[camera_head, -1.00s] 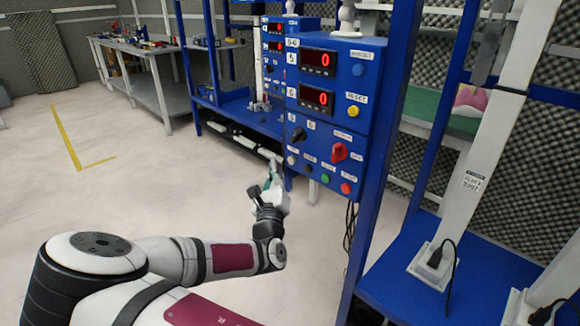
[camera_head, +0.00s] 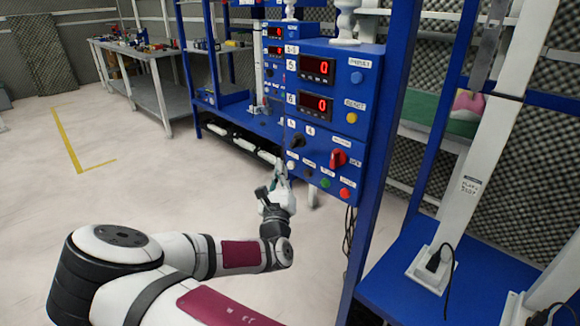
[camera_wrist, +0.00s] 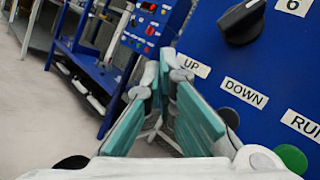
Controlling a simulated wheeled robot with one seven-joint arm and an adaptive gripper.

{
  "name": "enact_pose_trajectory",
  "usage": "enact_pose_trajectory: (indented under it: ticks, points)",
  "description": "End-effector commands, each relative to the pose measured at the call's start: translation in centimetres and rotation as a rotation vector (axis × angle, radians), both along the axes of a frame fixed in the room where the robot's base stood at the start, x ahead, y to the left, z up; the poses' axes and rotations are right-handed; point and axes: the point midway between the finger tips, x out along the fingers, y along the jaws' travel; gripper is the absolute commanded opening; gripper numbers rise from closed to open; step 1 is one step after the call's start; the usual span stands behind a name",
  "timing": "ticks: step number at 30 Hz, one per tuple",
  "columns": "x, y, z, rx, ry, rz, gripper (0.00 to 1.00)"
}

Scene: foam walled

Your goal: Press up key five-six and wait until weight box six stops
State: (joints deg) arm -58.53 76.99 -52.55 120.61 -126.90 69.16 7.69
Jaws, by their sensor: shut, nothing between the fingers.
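The blue control panel (camera_head: 345,120) has red displays for channel 5 (camera_head: 317,68) and channel 6 (camera_head: 315,103), both reading 0. Its lower row has a pale UP key (camera_head: 291,165), a black DOWN key (camera_wrist: 228,118), a green RUN key (camera_head: 325,183) and a red key (camera_head: 344,194). My gripper (camera_wrist: 166,68) is shut and empty, its teal fingers pointing at the panel's lower left, close to the UP label (camera_wrist: 194,66). The fingers largely cover the UP key in the wrist view, so contact cannot be told. I cannot identify weight box six.
A black selector knob (camera_head: 297,141) and a red switch (camera_head: 338,158) sit above the keys. A blue post stands right of the panel. The floor on the left is open, with a grey workbench (camera_head: 140,70) behind.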

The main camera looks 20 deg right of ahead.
Motion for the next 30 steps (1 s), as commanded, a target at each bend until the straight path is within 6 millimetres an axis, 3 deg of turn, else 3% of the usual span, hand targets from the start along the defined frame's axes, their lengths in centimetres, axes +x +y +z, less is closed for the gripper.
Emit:
enact_pose_trajectory:
  ticks: [30]
  points:
    - [0.31,-0.64,0.19,0.0,0.001,-0.002,0.0]
